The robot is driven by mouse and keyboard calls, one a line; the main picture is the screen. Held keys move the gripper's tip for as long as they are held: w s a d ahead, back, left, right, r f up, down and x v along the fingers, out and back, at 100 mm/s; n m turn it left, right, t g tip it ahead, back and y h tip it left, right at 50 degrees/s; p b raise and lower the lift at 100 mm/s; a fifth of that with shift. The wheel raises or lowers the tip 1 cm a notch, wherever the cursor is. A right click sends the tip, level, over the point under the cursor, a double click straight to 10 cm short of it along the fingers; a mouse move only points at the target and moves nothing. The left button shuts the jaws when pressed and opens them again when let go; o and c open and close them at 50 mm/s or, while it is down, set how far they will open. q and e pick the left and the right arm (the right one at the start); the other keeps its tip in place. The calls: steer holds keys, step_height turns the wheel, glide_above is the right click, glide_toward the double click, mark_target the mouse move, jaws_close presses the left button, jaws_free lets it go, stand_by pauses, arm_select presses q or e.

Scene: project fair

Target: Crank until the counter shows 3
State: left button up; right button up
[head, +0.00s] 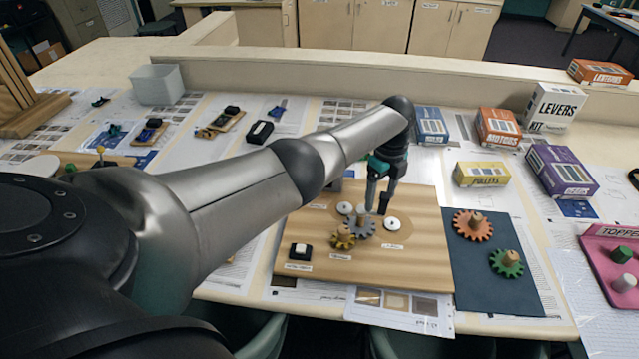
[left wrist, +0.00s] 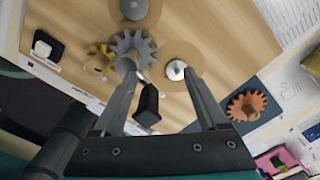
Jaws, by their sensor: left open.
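A wooden board (head: 420,262) lies on the table with a grey gear (head: 359,228), a small yellow gear (head: 343,239) and pale round hubs. A black crank handle (head: 384,203) stands up by the grey gear; it also shows in the left wrist view (left wrist: 147,106), joined to the grey gear (left wrist: 131,46) by a short arm. My left gripper (head: 379,201) is open, pointing down over the board, with the black handle between its spread fingers and no clear contact. A small black box with a white face (head: 299,251) sits at the board's front left; no number is readable. My right gripper is out of view.
Right of the board, a dark mat (head: 490,285) carries an orange gear (head: 473,225) and a green gear (head: 507,263). Boxes labelled Pulleys (head: 482,174), Motors (head: 499,127) and Levers (head: 554,106) stand behind. A pink tray (head: 612,262) is at far right.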

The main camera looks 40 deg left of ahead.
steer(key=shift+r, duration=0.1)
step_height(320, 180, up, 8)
steer(key=p, duration=0.7)
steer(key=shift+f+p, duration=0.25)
steer(key=shift+p, duration=0.1)
stand_by(0.4)
